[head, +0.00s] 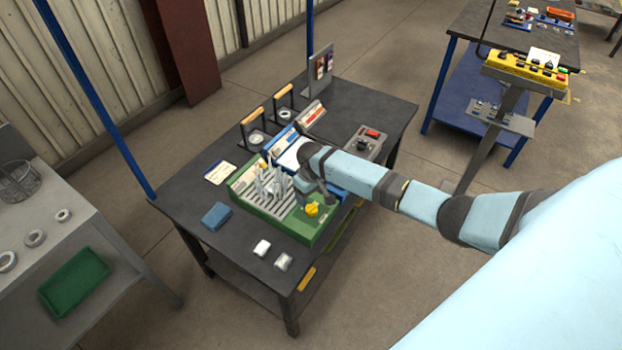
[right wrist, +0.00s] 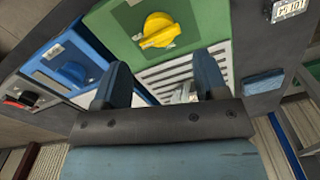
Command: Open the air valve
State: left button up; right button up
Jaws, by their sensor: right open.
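A yellow knob (head: 312,209), seemingly the valve handle, sits on the front of a green box (head: 289,226) on the dark workbench. In the right wrist view, the knob (right wrist: 160,30) shows whole on the green face (right wrist: 110,50), with its bar lying roughly crosswise. My right gripper (head: 307,190) is just above and behind the knob in the head view. In the right wrist view, its two fingers (right wrist: 160,76) are spread, with nothing between them. The knob lies beyond the fingertips and appears apart from them. My left gripper is in neither view.
A blue box (head: 344,189) with a blue knob (right wrist: 73,72) stands beside the green box. Upright tools (head: 270,188) stand on the green box's slotted top. A blue cloth-like block (head: 216,216) and two small white blocks lie on the bench. A grey control box (head: 362,146) stands right.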

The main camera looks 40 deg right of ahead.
aim_at(311, 206)
notch_tip(311, 206, up, 7)
dwell(0.3)
dwell(0.4)
